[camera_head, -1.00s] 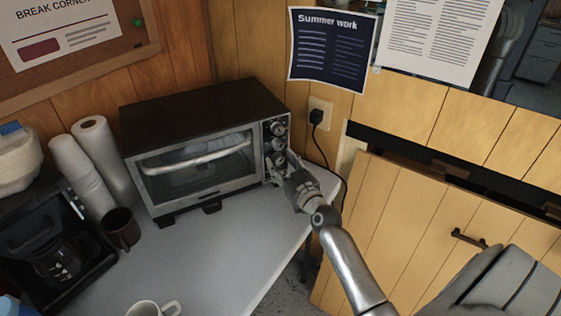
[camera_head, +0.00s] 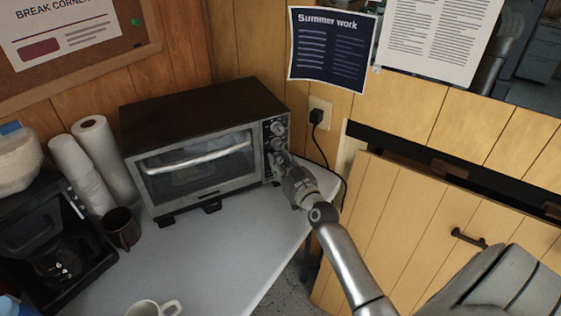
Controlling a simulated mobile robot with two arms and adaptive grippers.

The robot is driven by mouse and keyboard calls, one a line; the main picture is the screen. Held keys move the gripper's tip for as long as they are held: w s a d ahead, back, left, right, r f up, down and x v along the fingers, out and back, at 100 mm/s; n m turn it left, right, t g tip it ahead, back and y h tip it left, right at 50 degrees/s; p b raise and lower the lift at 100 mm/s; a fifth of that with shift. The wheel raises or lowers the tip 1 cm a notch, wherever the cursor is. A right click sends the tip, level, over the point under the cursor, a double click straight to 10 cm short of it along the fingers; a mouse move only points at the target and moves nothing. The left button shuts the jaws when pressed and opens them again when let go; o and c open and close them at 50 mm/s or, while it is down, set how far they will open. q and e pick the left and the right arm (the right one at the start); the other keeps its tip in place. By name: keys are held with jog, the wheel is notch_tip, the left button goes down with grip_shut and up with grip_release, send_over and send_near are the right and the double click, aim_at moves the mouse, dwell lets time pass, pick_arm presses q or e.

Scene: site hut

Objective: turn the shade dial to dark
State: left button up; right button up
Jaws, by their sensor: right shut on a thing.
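The toaster oven (camera_head: 195,150) stands at the back of the counter, with a dark top, a glass door and a control strip of dials on its right side. The top dial (camera_head: 277,127) and the dial below it (camera_head: 279,143) are in plain view. My right gripper (camera_head: 279,158) is at the lower part of the strip, shut on a dial there. Its fingers hide that dial, so its pointer and markings cannot be read. Which dial is the shade dial cannot be told at this size. My left gripper is not in view.
A white mug (camera_head: 153,308) is at the front. A plug (camera_head: 316,117) and cord are right of the oven. The counter (camera_head: 215,250) before the oven is clear.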

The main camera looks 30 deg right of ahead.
jog(key=m+p, duration=0.1)
jog(key=m, duration=0.3)
jog(key=shift+m, duration=0.3)
jog(key=o, duration=1)
jog(key=shift+s, duration=0.1)
jog(key=s, duration=0.4)
jog(key=s+a, duration=0.1)
jog(key=s, duration=0.6)
jog(key=shift+s+a, duration=0.15)
jog(key=shift+s, duration=0.25)
jog(key=shift+s, duration=0.1)
